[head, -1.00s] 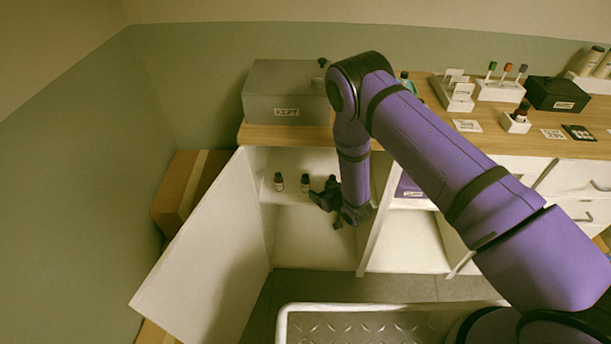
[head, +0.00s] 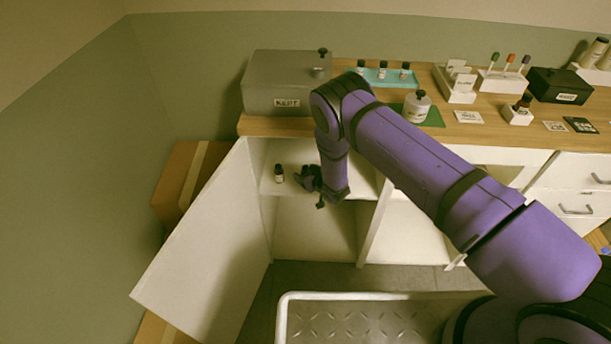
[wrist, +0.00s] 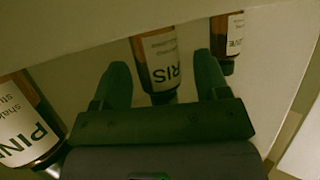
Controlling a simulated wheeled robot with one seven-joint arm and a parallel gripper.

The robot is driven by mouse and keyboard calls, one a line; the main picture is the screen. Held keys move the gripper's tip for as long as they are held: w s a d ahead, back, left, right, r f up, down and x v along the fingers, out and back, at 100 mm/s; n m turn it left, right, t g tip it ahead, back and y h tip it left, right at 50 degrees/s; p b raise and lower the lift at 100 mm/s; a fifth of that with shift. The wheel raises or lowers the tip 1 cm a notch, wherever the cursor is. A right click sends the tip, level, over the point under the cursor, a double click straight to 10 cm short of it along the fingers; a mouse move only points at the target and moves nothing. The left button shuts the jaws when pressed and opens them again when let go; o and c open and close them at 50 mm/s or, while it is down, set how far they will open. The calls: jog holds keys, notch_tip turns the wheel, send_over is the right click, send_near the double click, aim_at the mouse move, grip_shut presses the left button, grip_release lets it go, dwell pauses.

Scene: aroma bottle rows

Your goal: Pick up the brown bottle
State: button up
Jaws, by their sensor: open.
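Three brown bottles with white labels stand in a row in the wrist view. The middle brown bottle (wrist: 160,62), with a label ending in "RIS", lies between the two fingers of my gripper (wrist: 162,75). My gripper is open, and I cannot tell whether a finger touches the glass. The left brown bottle (wrist: 28,122) reads "PINE" and is outside the left finger. The right brown bottle (wrist: 228,42) is beyond the right finger, its label partly hidden. In the head view one brown bottle (head: 279,174) shows left of my gripper (head: 310,180); the others are hidden behind it.
The bottles stand on a shelf (head: 266,188) inside a white cabinet with its door (head: 205,245) swung open to the left. A grey box (head: 285,82) and a teal tray (head: 388,76) with small bottles sit on the wooden counter above. The lower compartment is empty.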

jog(key=shift+w+a, duration=0.1)
jog(key=shift+w, duration=0.05)
jog(key=c, duration=1)
jog(key=shift+r, duration=0.1)
